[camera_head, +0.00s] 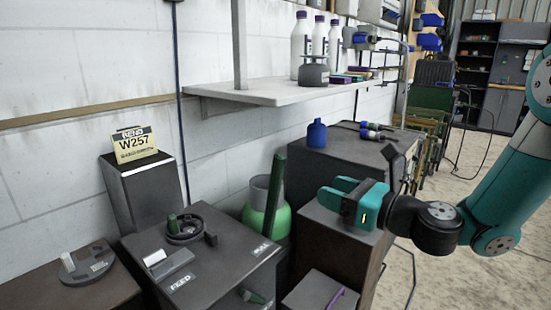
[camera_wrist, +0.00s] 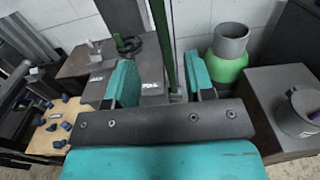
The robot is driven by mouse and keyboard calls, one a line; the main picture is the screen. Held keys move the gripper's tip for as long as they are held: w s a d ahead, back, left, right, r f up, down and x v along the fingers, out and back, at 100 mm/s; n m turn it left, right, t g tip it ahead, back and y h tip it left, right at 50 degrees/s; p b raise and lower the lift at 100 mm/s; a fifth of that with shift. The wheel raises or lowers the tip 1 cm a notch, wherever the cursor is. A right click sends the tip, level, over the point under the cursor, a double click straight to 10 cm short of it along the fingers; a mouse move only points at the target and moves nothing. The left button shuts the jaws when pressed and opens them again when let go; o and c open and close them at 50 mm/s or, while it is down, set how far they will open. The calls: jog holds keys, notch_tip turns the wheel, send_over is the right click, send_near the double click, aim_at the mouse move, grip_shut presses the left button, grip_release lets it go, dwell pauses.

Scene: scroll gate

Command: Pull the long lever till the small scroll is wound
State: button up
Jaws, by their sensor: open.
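The long lever is a dark green bar (camera_head: 275,195) standing upright and slightly tilted by the label PULL at the right edge of a dark box top (camera_head: 215,255). It also shows in the wrist view (camera_wrist: 164,45), in line with the gap between my fingers. My gripper (camera_head: 332,190) is open and empty, to the right of the lever, its fingers pointing left towards it; they look apart from it. A round dark device with a small green part (camera_head: 185,228) and a grey holder with a white strip (camera_head: 168,263) sit on the box. I cannot tell which is the small scroll.
A green bottle-like container (camera_head: 265,222) stands right behind the lever. Dark boxes (camera_head: 340,235) stand below and beside my gripper. A shelf (camera_head: 285,95) with bottles hangs above. Open floor lies at the right.

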aim_at(283, 172)
jog(key=p+x, duration=0.8)
jog(key=x, duration=0.7)
jog(key=shift+p, duration=0.3)
grip_shut()
jog(key=shift+r, duration=0.1)
